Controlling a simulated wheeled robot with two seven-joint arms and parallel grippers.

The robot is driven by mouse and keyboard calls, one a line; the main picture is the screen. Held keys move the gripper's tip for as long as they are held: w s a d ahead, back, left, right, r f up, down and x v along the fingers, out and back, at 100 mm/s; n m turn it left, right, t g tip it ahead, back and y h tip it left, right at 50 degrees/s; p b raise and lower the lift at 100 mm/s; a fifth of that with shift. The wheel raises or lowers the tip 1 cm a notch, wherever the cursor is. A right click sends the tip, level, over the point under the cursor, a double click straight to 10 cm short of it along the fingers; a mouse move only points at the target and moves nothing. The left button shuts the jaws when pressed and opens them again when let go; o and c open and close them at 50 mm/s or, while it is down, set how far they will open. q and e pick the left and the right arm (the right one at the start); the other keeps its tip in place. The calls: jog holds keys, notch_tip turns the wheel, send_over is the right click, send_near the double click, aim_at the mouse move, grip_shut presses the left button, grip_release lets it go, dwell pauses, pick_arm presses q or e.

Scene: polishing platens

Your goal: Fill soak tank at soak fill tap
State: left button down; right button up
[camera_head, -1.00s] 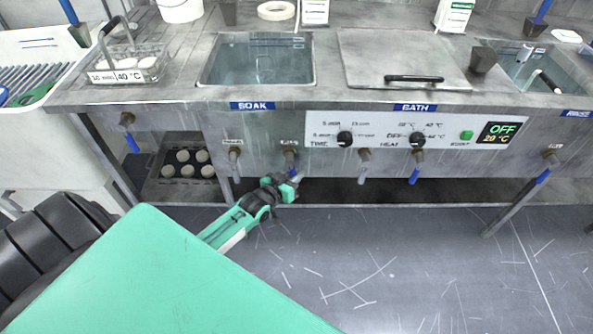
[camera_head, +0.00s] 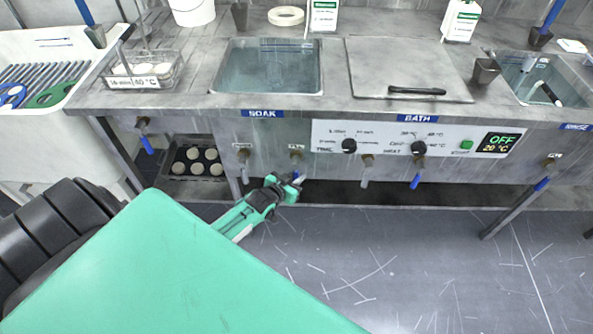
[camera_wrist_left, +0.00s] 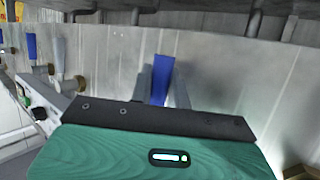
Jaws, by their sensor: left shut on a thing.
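The soak tank (camera_head: 266,88) is a rectangular basin sunk in the steel bench, with clear water or a bare bluish inside; I cannot tell the level exactly. The SOAK label (camera_head: 262,114) is on the bench front below it. The soak fill tap (camera_head: 296,155) sticks out of the panel below, at the right of two taps there. My left gripper (camera_head: 297,182) is at this tap, shut on its blue handle (camera_wrist_left: 161,79). In the left wrist view the handle stands between the two grey fingers (camera_wrist_left: 162,85). My right gripper is not in view.
A wire basket (camera_head: 143,72) with white discs stands left of the tank. A lidded bath (camera_head: 405,70) is to the right, with a control panel (camera_head: 410,138) reading OFF, 20 °C. Other taps line the bench front. A dark tray (camera_head: 197,160) is below. The floor in front is clear.

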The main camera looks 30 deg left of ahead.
pick_arm(q)
jog(key=shift+f, duration=0.1)
jog(key=c, duration=1.6)
grip_release()
jog(key=shift+s, duration=0.15)
